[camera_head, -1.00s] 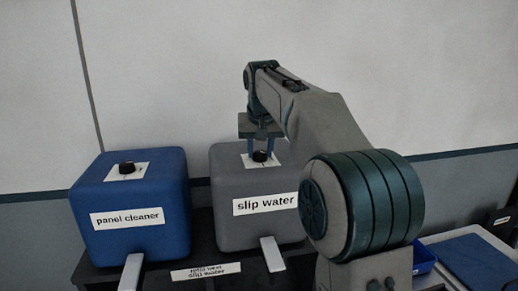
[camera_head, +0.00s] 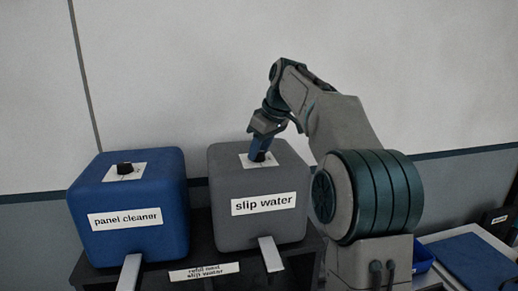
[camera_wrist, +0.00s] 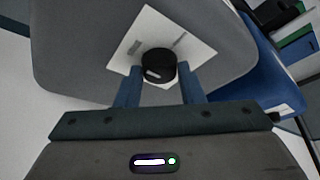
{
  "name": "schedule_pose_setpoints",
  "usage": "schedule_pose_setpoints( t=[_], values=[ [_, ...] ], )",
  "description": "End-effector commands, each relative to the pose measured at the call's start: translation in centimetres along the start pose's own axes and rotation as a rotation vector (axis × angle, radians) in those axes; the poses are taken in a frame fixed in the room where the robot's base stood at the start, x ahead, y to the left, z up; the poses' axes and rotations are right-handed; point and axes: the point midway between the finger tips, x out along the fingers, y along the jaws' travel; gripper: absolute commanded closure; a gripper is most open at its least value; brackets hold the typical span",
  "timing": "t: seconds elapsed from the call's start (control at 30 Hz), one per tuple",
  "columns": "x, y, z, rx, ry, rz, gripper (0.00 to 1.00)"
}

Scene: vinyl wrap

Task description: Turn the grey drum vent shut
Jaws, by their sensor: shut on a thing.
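The grey drum (camera_head: 235,215), labelled "slip water", stands on a dark stand. Its vent is a small black knob (camera_head: 259,157) on a white plate on the drum's top. My gripper (camera_head: 257,155) comes down on the vent from above, tilted, with its fingers around the knob. In the wrist view the black knob (camera_wrist: 158,66) sits between my two blue fingers (camera_wrist: 160,82), with a pale mark on its side. The white plate (camera_wrist: 190,48) around it bears grey marks that I cannot read.
A blue drum (camera_head: 130,205) labelled "panel cleaner", with its own black knob (camera_head: 125,169), stands to the left. A "refill next slip water" label (camera_head: 204,272) is on the stand's front. A blue panel (camera_head: 478,262) lies at the lower right.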

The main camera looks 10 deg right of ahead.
Motion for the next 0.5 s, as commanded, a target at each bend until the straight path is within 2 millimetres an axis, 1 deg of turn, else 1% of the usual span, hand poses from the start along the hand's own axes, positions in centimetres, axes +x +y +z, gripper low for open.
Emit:
schedule_pose_setpoints(
  t=[0.23,0.5],
  values=[
    [0.06,0.08,0.04,-0.070,-0.002,-0.030,0.88],
    [0.05,0.06,0.03,-0.089,-0.002,-0.038,0.88]
  ],
)
